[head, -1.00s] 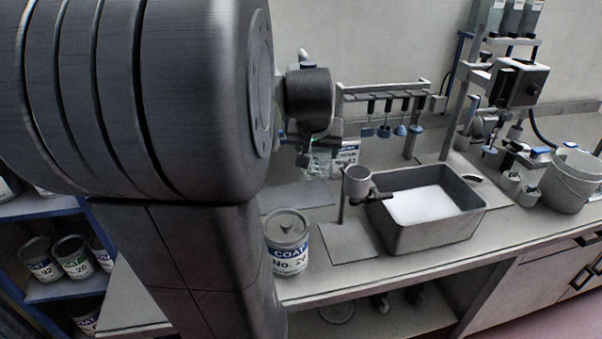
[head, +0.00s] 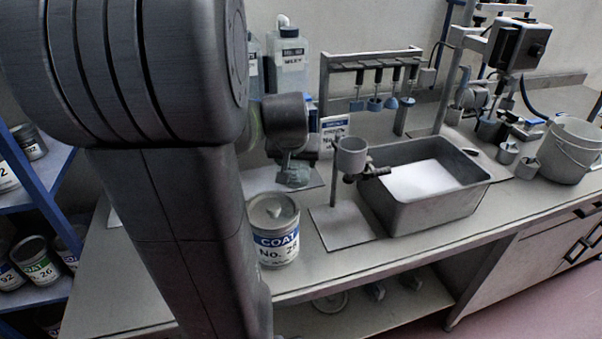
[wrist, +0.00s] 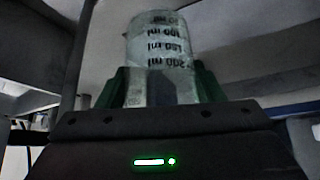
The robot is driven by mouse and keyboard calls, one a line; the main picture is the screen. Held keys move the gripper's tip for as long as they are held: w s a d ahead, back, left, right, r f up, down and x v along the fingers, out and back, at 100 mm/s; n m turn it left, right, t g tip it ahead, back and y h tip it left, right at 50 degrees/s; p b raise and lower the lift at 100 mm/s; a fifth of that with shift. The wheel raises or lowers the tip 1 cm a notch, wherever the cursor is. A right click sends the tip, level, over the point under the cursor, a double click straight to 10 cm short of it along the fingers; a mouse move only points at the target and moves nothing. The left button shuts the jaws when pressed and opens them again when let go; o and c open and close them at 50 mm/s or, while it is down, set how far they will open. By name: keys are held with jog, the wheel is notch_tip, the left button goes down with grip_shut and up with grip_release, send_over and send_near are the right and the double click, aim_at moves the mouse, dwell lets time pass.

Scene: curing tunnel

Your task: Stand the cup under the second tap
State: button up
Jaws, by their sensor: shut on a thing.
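The cup (wrist: 160,48) is a pale, translucent measuring cup with dark volume marks, which read upside down in the wrist view. My gripper (wrist: 162,88) is shut on it, with a green finger on each side. In the head view my arm covers much of the left, and its dark wrist part shows over the bench's back left. A grey lump below that wrist is too unclear to name. Two capped white bottles (head: 290,62) stand at the back, partly behind my arm. I cannot make out the second tap in either view.
A grey basin (head: 425,222) with pale contents sits mid-bench, beside a small cup on a post (head: 350,153). A labelled coat can (head: 273,235) stands near the front edge. A tool rack (head: 370,60) stands behind, and a white bucket (head: 571,150) at right.

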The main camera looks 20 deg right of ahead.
jog(key=w+d+f, duration=0.1)
jog(key=w+f, duration=0.1)
jog(key=w, duration=0.1)
jog(key=w+d+f, duration=0.2)
jog(key=w, duration=0.1)
jog(key=w+d+f+p, duration=0.1)
jog(key=w+d, duration=0.1)
jog(key=w, duration=0.2)
jog(key=shift+f, duration=0.4)
jog(key=shift+w+d+f+p, duration=0.15)
jog(key=shift+w+d+f, duration=0.1)
jog(key=shift+w+f, duration=0.25)
jog(key=shift+w+d+f+p, duration=0.15)
jog(key=shift+w+d+f, duration=0.1)
jog(key=shift+w+f, duration=0.25)
jog(key=shift+w+d+f, duration=0.1)
jog(key=shift+w, duration=0.1)
jog(key=shift+f, duration=0.1)
jog(key=shift+f, duration=0.15)
jog(key=o, duration=1.1)
jog(key=shift+r, duration=0.2)
